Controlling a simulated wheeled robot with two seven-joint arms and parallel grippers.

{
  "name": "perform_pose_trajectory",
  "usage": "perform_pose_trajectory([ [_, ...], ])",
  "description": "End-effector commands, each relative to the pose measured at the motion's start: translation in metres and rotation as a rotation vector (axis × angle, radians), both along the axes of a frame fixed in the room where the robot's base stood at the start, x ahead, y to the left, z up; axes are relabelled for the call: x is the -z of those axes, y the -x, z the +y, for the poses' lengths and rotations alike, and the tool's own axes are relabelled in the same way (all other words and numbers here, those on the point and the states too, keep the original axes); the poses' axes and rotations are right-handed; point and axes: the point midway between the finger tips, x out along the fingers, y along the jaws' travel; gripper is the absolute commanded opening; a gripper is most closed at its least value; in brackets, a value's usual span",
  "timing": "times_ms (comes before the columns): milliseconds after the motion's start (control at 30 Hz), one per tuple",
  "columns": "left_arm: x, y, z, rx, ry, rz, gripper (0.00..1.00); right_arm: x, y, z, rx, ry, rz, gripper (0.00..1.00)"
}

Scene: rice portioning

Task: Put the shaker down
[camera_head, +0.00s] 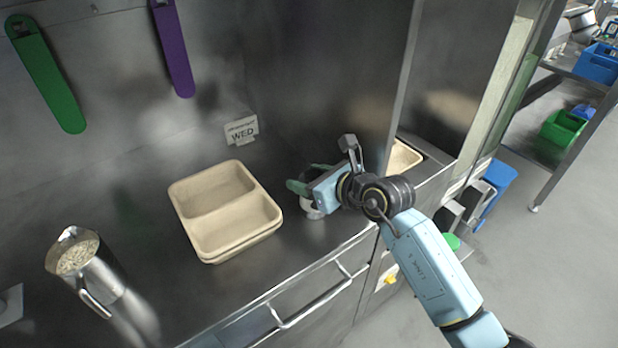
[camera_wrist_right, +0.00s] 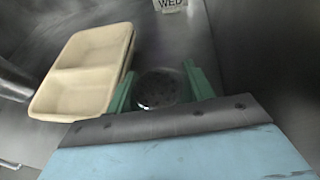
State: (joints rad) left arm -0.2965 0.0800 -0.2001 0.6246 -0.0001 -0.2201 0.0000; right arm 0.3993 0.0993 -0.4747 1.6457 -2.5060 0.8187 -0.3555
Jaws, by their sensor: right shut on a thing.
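The shaker (camera_head: 312,211) shows in the head view as a small pale part below my right gripper (camera_head: 308,181), right of the beige tray. The wrist view shows its dark round top (camera_wrist_right: 158,90) between the two green fingers of my right gripper (camera_wrist_right: 160,84). That gripper is shut on the shaker, which looks upright. The shaker's base is at or just above the steel counter (camera_head: 290,245); I cannot tell whether it touches. The gripper and arm hide much of the shaker in the head view. My left gripper is not in view.
A two-compartment beige tray (camera_head: 203,250), apparently stacked, stands left of the shaker. A metal pitcher (camera_head: 106,277) of pale grains stands at left. A WED card (camera_head: 241,131) is behind the tray. A steel panel (camera_head: 330,80) rises behind my right gripper. Another beige container (camera_head: 404,157) lies beyond it.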

Motion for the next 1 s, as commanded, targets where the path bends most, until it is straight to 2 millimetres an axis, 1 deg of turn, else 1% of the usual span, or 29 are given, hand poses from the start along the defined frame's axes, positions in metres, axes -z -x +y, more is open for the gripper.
perform_pose_trajectory([
  [167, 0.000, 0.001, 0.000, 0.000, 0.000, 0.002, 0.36, -0.001, 0.000, 0.000, 0.000, -0.001, -0.001, 0.29],
  [267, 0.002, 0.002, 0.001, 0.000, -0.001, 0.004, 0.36, 0.002, 0.000, 0.000, 0.000, -0.001, -0.001, 0.29],
  [300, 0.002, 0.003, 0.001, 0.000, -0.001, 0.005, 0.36, 0.003, 0.000, 0.000, 0.000, -0.001, -0.001, 0.54],
  [467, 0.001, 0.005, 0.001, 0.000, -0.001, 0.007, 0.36, 0.002, 0.000, 0.000, 0.000, 0.000, 0.000, 0.75],
  [700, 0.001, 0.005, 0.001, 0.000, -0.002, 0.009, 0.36, 0.002, 0.000, 0.000, 0.000, 0.000, 0.000, 0.75],
  [800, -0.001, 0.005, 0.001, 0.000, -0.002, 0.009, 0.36, -0.002, 0.000, 0.000, 0.000, -0.001, -0.001, 0.75],
  [933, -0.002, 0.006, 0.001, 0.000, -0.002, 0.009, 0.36, -0.006, 0.008, -0.009, 0.001, 0.000, -0.001, 0.75],
  [1000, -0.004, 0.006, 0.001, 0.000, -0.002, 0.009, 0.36, -0.011, 0.015, -0.016, 0.001, 0.000, -0.002, 0.75],
])
